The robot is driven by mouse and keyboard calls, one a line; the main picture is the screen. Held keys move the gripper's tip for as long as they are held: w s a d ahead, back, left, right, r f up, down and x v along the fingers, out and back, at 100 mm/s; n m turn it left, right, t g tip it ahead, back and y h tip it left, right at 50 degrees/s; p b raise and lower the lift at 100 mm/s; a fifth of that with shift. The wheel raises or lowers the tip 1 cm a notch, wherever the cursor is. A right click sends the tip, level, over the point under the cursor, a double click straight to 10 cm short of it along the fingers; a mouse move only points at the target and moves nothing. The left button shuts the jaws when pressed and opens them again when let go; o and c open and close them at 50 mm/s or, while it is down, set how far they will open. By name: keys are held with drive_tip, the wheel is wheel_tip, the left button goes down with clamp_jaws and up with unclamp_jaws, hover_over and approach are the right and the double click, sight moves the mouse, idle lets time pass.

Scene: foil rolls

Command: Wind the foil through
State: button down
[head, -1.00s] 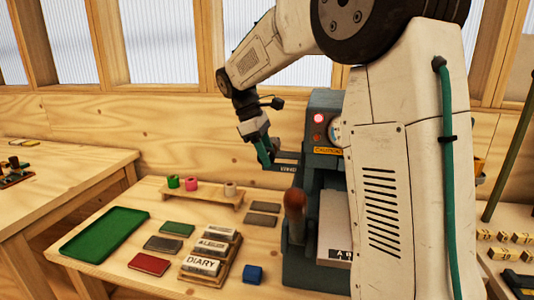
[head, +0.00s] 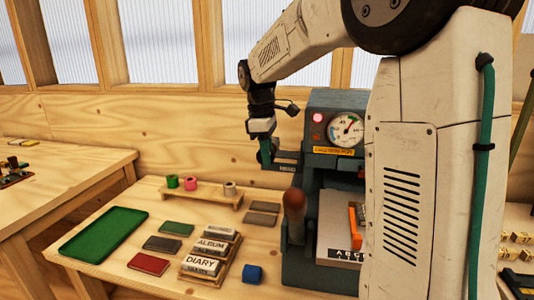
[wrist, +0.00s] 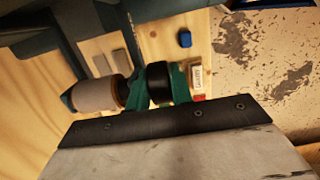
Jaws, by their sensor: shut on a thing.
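My gripper (head: 265,152) is at the left side of the dark teal press (head: 335,107), beside its side arm. In the wrist view, its green fingers (wrist: 160,84) are shut around a black round piece (wrist: 158,82), which looks like a knob. A pale beige roll (wrist: 97,92) lies just left of the fingers in that view, close to the dark frame. The black piece and this roll cannot be made out in the head view. I cannot make out a strip of foil. The press has a lit red lamp, a gauge (head: 346,130) and a brown-handled lever (head: 294,203).
A wooden rack (head: 203,196) holds small green, pink and beige rolls. A green tray (head: 75,252), flat books, and a wooden holder (head: 204,276) with lettered blocks lie on the bench. A blue block (head: 252,274) sits near the press. My arm hides the press's right side.

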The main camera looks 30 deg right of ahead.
drive_tip(key=c, duration=1.2)
unclamp_jaws()
drive_tip(key=shift+c, duration=0.2)
drive_tip(key=shift+w+a+r, duration=0.1)
drive_tip(key=shift+r, duration=1.2)
drive_tip(key=shift+w+a+r, duration=0.15)
drive_tip(key=shift+r, duration=1.15)
drive_tip(key=shift+w+a+r, duration=0.1)
drive_tip(key=shift+r, duration=1.2)
